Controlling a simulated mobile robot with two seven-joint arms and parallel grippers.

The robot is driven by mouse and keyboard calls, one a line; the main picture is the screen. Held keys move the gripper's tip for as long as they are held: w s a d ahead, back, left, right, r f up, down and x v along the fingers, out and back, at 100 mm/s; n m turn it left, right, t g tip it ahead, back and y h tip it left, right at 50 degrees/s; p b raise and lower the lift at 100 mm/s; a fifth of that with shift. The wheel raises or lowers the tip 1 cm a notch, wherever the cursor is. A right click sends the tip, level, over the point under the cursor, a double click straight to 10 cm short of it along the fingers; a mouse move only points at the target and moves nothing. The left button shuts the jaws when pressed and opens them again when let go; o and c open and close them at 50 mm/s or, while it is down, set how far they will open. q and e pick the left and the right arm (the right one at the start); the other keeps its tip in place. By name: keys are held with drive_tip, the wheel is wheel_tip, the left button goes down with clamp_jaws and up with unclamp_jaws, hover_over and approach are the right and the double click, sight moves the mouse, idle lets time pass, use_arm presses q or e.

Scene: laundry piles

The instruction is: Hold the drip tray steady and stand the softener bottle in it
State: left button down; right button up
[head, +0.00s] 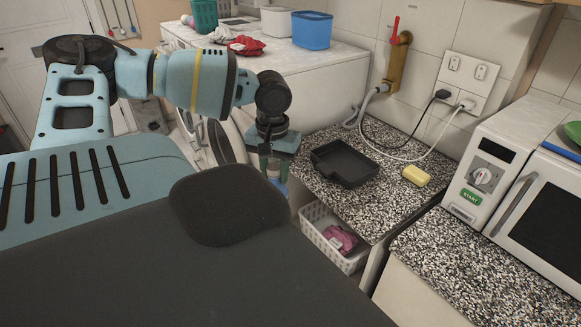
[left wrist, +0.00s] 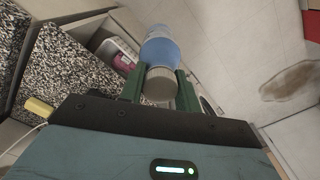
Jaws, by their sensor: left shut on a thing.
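The drip tray (head: 345,163), black and shallow, lies on the speckled counter behind the arm's right side in the head view. My left gripper (head: 276,172) is just left of the tray and apart from it. It is shut on the softener bottle (head: 280,187), whose blue part shows below the fingers; my own body hides the rest. In the left wrist view the green fingers (left wrist: 160,84) grip the bottle near its pale grey cap, and its blue body (left wrist: 160,48) extends away from them. My right gripper is not in view.
A yellow block (head: 416,175) lies on the counter (head: 385,205) right of the tray, near a hose and cables. A white basket (head: 325,239) with pink cloth sits below the counter. A microwave (head: 525,190) stands at right. The washer top holds a blue bin (head: 312,31).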

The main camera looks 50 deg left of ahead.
use_arm(q)
drive_tip(key=shift+s+f, duration=0.4)
drive_tip(key=shift+f, duration=0.2)
drive_tip(key=d+f, duration=0.1)
drive_tip(key=f, duration=0.1)
drive_tip(key=d+f, duration=0.1)
drive_tip(key=shift+s+d+f, duration=0.35)
drive_tip(key=shift+s+f, duration=0.05)
drive_tip(key=w+d+m, duration=0.3)
drive_tip(key=d, duration=0.9)
drive_tip(key=w+d+r+m, duration=0.1)
drive_tip(key=w+d+m, duration=0.2)
drive_tip(key=d, duration=0.9)
drive_tip(key=shift+w+d+m, duration=0.15)
drive_tip(key=shift+w+m, duration=0.15)
drive_tip(key=shift+w, duration=0.05)
drive_tip(key=shift+r, duration=0.1)
